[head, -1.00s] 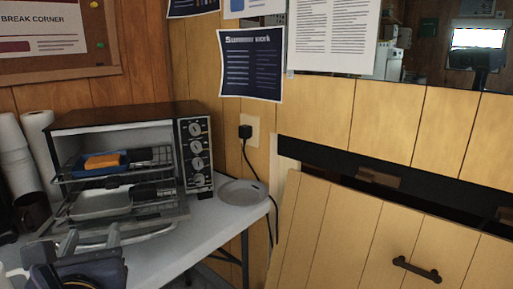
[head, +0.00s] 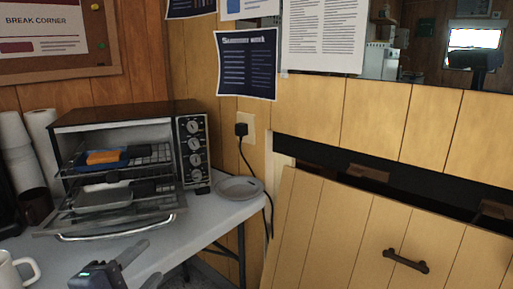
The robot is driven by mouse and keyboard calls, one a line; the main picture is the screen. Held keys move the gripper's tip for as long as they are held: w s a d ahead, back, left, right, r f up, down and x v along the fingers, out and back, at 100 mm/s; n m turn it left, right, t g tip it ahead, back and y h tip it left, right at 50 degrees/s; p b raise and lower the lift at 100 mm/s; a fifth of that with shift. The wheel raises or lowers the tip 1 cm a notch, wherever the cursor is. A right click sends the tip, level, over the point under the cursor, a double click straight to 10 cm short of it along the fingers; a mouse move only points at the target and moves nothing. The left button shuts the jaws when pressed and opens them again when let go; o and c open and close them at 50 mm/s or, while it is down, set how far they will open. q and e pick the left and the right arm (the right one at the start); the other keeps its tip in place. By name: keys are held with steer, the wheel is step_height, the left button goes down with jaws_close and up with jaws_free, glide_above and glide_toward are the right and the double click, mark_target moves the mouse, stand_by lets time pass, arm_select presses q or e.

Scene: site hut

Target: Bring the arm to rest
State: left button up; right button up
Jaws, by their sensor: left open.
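My left gripper (head: 142,266) is at the bottom of the head view, in front of the toaster oven and over the white table. Its two fingers are apart with nothing between them. The lower part of it is cut off by the picture's edge. My right gripper is not in view.
The toaster oven (head: 193,160) stands with its door (head: 120,220) down; an orange item (head: 104,157) on a blue tray lies on its rack. A grey plate (head: 239,187), a white mug (head: 14,271) and the table (head: 205,222) are close by. A wooden panel (head: 340,235) leans at right.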

arm_select(q)
steer(key=s+a+f+m+g, duration=0.2)
steer(key=s+f+m+g, duration=0.9)
steer(key=f+m, duration=0.55)
step_height(320, 180, up, 30)
steer(key=s+p, duration=0.1)
steer(key=p, duration=3)
steer(key=shift+s+r, duration=0.2)
steer(key=shift+r, duration=0.05)
